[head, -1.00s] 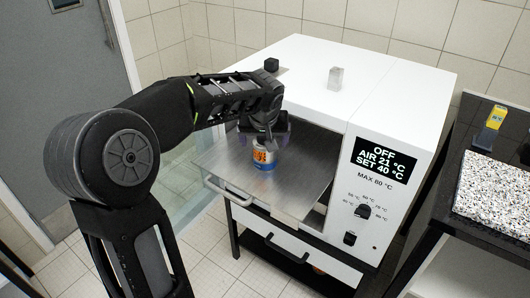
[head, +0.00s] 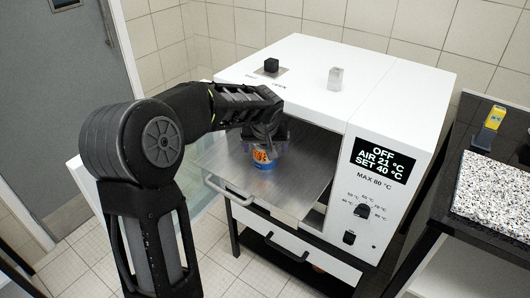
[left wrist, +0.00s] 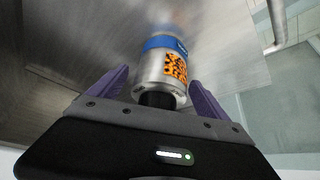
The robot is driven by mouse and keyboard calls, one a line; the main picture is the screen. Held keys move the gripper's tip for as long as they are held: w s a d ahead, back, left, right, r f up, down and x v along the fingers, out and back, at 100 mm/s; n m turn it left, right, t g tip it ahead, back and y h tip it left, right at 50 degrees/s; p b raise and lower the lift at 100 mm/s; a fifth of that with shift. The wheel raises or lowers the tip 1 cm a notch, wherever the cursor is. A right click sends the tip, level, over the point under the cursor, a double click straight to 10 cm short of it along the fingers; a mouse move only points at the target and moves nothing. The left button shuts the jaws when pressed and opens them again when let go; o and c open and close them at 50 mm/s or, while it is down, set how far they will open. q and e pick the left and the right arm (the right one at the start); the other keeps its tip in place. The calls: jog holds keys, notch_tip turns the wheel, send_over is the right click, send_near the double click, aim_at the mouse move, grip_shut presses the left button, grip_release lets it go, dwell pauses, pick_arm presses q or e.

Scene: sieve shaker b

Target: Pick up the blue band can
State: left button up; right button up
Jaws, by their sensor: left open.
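The blue band can (head: 264,159) is a small metal can with an orange and black label and a blue band. It stands on the metal shelf (head: 293,185) that sticks out of the white oven. My left gripper (head: 266,143) is above the can and hides its top in the head view. In the left wrist view the can (left wrist: 165,68) lies between the two purple fingers of my left gripper (left wrist: 158,88). The fingers are apart, with room on both sides of the can. My right gripper is out of view.
The white oven (head: 402,85) has a display reading OFF, AIR 21 °C, SET 40 °C. A dark bench (head: 460,215) with a speckled slab (head: 494,190) stands at right. The shelf around the can is clear.

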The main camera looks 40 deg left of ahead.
pick_arm(q)
jog(key=shift+r, duration=0.1)
grip_shut()
dwell(0.9)
